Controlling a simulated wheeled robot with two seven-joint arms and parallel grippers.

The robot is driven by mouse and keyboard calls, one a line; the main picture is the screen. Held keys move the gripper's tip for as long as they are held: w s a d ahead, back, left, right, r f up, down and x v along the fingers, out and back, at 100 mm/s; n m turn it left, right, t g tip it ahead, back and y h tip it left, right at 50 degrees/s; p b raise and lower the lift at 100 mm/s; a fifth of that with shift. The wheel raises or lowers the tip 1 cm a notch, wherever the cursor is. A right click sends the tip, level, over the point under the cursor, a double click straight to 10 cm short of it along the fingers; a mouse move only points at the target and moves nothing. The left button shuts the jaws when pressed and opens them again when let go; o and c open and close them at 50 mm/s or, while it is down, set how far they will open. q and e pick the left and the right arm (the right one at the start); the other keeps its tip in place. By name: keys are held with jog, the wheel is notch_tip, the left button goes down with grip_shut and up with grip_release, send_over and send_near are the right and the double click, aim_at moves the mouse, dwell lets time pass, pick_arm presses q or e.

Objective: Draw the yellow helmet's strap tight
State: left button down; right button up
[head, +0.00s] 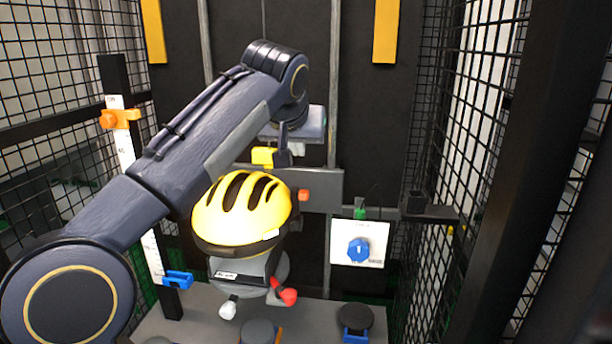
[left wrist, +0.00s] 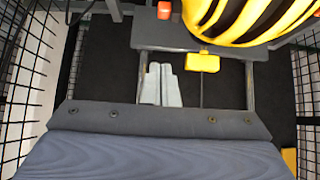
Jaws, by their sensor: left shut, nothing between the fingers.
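The yellow helmet (head: 238,214) with black vents sits on a grey headform (head: 241,268) in the middle of the head view. Part of the helmet shows at the top of the left wrist view (left wrist: 250,20). Below the headform hang a red end piece (head: 287,296) and a white end piece (head: 228,307), perhaps parts of the strap; the strap itself is hard to make out. My left gripper (head: 299,148) is above and behind the helmet, apart from it. Its pale fingers (left wrist: 160,70) are together and empty. My right gripper is not in view.
A yellow block (head: 264,157) is just above the helmet. A white panel with a blue knob (head: 358,249) is at right. A white scale with an orange clamp (head: 118,118) and a blue clamp (head: 177,279) stands at left. Black mesh walls (head: 450,130) close both sides.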

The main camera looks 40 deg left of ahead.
pick_arm(q)
jog(key=b, duration=0.2)
send_over(304, 199)
notch_tip(304, 199, down, 7)
jog(key=shift+s+d+f+b, duration=0.15)
jog(key=shift+f+b, duration=0.2)
jog(key=shift+f, duration=0.65)
jog(key=shift+s+f+b, duration=0.1)
jog(key=shift+f+b, duration=0.25)
jog(key=shift+f, duration=0.65)
notch_tip(304, 199, down, 4)
jog(key=b, duration=0.2)
jog(key=shift+b, duration=0.4)
jog(key=shift+r, duration=0.1)
